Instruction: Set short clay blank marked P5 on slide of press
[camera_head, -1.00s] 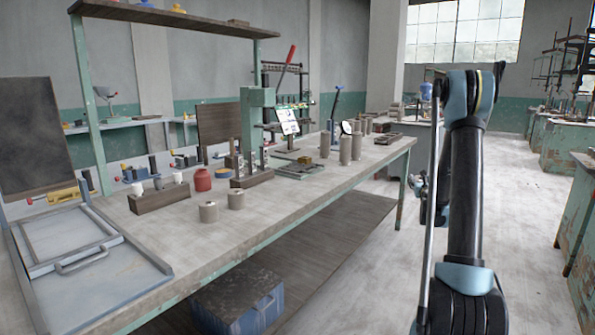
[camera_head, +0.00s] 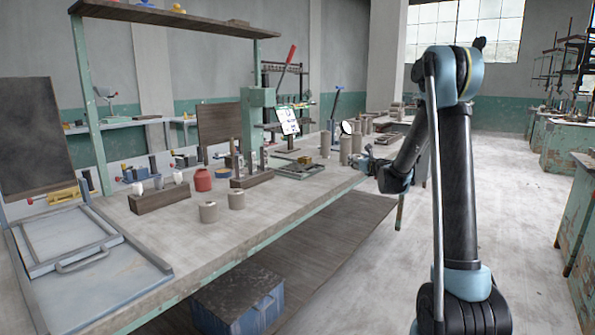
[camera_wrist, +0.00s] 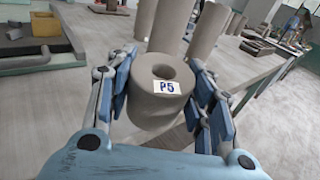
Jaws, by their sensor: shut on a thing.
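My gripper (camera_wrist: 162,98) is shut on a short grey clay blank (camera_wrist: 150,108), a cylinder with a hole in its top and a white label reading P5. Blue finger pads press it from both sides in the wrist view. In the head view my gripper (camera_head: 368,160) is at the right edge of the workbench, and I cannot make out the blank there. The press (camera_head: 252,125), green with a red lever, stands at mid-bench, left of my gripper. A dark wooden base (camera_head: 252,181) with upright posts is at its foot; I cannot clearly single out the slide.
Tall clay cylinders (camera_head: 345,148) stand close to my gripper, also behind the blank in the wrist view (camera_wrist: 172,25). A low tray (camera_head: 300,170) lies right of the press.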

